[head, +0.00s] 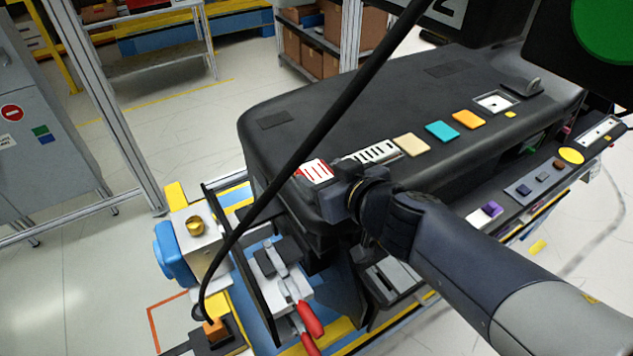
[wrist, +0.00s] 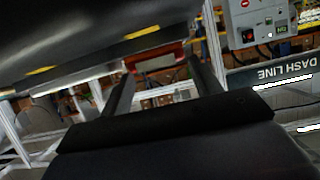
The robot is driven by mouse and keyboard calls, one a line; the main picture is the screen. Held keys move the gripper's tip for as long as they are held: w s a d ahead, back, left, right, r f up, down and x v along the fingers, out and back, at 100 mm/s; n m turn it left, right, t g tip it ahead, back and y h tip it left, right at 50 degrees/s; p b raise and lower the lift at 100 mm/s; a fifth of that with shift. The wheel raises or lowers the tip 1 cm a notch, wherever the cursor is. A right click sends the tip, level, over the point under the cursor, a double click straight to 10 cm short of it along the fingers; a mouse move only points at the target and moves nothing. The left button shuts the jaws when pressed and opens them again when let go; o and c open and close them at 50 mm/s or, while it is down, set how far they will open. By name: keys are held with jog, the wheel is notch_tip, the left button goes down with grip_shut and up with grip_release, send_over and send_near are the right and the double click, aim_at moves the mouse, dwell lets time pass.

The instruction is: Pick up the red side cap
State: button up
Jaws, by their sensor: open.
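The red side cap (head: 314,170) shows in the head view at the near left end of the black dashboard, with a white, red-striped face. My gripper (head: 335,188) is right beside it, partly hiding its right side. In the wrist view, a red piece with a pale face (wrist: 155,60), which looks like the cap, sits beyond and between the two fingers of my gripper (wrist: 160,78). The fingers are apart. I cannot tell whether either finger touches the cap.
The black dashboard (head: 340,110) fills the space behind my gripper, with a vent strip and coloured tiles along its edge. A toggle clamp with red handles (head: 307,318) stands below left. A black cable (head: 318,130) crosses the head view.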

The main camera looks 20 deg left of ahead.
aim_at(314, 170)
jog(key=shift+b+x, duration=0.45)
jog(key=shift+x, duration=1.1)
jog(key=shift+s, duration=0.1)
jog(key=shift+c, duration=0.2)
jog(key=c, duration=0.6)
jog(key=shift+r, duration=0.15)
notch_tip(314, 170, up, 8)
jog(key=p, duration=0.7)
jog(key=shift+r+p, duration=0.2)
jog(key=shift+p, duration=0.1)
jog(key=shift+f+b, duration=0.25)
jog(key=shift+b, duration=0.25)
jog(key=shift+r, duration=0.85)
